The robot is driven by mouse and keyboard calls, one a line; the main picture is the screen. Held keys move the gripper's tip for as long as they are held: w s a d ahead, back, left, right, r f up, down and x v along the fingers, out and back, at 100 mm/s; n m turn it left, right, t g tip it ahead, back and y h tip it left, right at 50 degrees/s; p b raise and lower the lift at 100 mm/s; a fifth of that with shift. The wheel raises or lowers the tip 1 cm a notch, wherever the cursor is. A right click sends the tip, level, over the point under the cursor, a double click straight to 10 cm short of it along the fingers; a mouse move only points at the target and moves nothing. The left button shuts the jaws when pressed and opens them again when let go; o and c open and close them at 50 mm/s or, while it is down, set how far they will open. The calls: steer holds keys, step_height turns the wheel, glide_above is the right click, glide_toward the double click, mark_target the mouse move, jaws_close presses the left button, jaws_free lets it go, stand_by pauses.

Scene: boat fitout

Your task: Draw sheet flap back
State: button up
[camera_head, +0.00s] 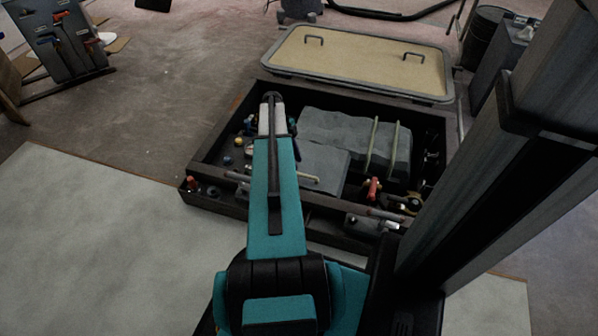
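A grey, rumpled sheet (335,132) lies inside a dark open-topped box, with two pale green strips across its right part. A flatter grey piece (322,162) lies in front of it, toward the near side of the box; I cannot tell whether this is the flap or a separate thing. My teal arm reaches forward over the left part of the box, and its grey wrist end is left of the sheet. My gripper's fingers are hidden behind the arm, so I cannot see whether they touch anything.
The dark box (222,206) also holds small fittings, a red-handled item (373,188) and a pale rod (298,176) near its front. A beige panel with two handles (360,62) lies behind it. A tool board (65,45) stands far left.

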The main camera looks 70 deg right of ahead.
steer(key=shift+b+x, duration=0.75)
steer(key=shift+x, duration=1.8)
jaws_close()
